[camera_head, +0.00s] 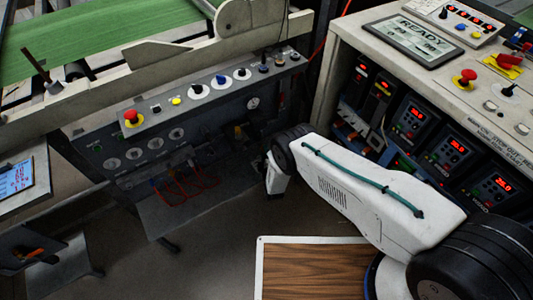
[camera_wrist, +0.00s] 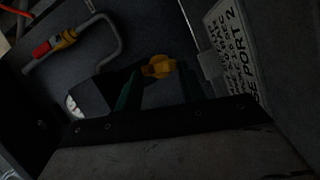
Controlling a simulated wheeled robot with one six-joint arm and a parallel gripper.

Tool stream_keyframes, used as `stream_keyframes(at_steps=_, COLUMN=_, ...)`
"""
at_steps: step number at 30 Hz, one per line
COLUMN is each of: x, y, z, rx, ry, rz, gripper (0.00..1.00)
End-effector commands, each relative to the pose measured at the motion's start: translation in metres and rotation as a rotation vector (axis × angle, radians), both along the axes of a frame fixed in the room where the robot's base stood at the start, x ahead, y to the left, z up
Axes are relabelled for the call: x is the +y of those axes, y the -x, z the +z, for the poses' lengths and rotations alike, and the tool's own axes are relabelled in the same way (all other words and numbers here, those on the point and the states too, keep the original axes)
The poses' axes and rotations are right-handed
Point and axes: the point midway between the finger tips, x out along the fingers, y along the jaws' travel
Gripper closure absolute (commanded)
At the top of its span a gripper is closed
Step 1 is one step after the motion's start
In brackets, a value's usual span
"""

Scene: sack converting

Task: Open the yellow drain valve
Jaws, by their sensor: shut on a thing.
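The yellow drain valve (camera_wrist: 158,68) shows in the dark upper middle of the wrist view. My gripper (camera_wrist: 160,78) has its two green fingers on either side of the valve and is shut on it. The view is dim, so the valve's handle angle is hard to tell. In the head view my white arm reaches down toward the lower front of the grey control panel; the gripper and the valve are not clearly visible there.
A bent grey pipe (camera_wrist: 118,42) with a red and yellow fitting (camera_wrist: 54,43) lies left of the valve. A white lettered label plate (camera_wrist: 236,45) is close on the right. In the head view, red hoses (camera_head: 185,190) hang below the control panel (camera_head: 160,140).

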Motion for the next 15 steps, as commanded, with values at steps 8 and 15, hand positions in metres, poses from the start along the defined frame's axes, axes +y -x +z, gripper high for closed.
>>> stream_keyframes(at_steps=8, x=-0.0007, y=-0.0017, z=-0.0012, rx=-0.079, ry=0.112, rz=-0.004, gripper=0.83)
stream_keyframes(at_steps=15, x=-0.0002, y=-0.0016, z=-0.0018, rx=-0.105, ry=0.151, rz=-0.003, gripper=0.83)
